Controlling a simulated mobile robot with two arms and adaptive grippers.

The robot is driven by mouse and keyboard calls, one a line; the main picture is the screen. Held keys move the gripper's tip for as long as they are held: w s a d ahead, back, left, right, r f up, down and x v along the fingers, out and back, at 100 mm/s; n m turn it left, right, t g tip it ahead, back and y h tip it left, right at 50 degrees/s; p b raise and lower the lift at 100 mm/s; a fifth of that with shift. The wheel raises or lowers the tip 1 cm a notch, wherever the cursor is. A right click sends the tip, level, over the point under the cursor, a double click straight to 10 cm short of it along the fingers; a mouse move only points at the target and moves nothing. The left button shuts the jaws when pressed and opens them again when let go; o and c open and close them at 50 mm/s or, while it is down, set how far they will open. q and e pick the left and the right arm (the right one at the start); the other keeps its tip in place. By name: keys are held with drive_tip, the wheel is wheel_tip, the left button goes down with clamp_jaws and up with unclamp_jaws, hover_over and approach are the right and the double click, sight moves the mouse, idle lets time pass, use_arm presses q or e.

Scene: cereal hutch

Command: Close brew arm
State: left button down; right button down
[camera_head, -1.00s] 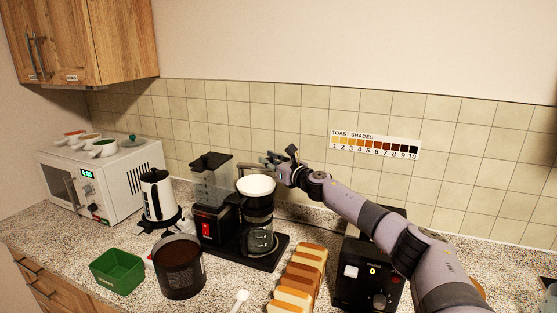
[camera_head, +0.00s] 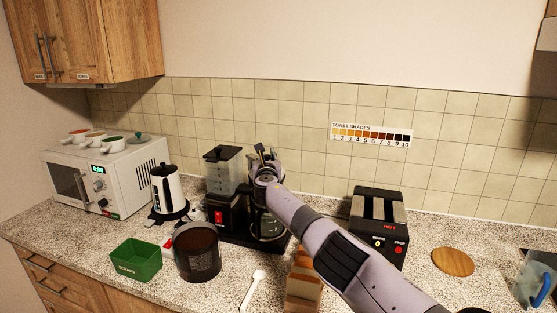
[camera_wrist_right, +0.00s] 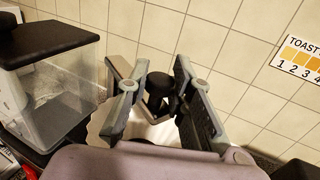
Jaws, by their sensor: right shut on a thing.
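The coffee maker (camera_head: 222,180) stands on the counter with a clear tank, a red switch and a glass carafe (camera_head: 268,228). My right gripper (camera_head: 264,158) is over the carafe side, right of the tank. In the right wrist view, my gripper's fingers (camera_wrist_right: 160,95) are on both sides of a small black upright part of the brew arm (camera_wrist_right: 159,84), shut on it. The white filter (camera_wrist_right: 150,128) shows partly below the fingers. In the head view my wrist hides the filter basket and most of the brew arm. My left gripper is not in view.
A kettle (camera_head: 165,188), a dark canister (camera_head: 197,253) and a green box (camera_head: 136,260) stand at left. A spoon (camera_head: 252,288), bread (camera_head: 303,285) and a toaster (camera_head: 378,220) are in front and right. The tank (camera_wrist_right: 60,100) is close to my gripper.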

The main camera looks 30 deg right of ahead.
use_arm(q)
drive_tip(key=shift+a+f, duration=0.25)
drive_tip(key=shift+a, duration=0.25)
use_arm(e)
drive_tip(key=shift+a+r+m+g+h, duration=0.2)
drive_tip(key=shift+a+m+g+h, duration=0.1)
drive_tip(key=shift+h, duration=0.1)
drive_tip(key=c, duration=1.4)
unclamp_jaws()
drive_tip(key=shift+f, duration=0.15)
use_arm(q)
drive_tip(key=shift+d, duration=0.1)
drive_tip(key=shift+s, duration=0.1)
use_arm(e)
drive_tip(key=shift+a+f, duration=0.1)
drive_tip(key=v, duration=1.2)
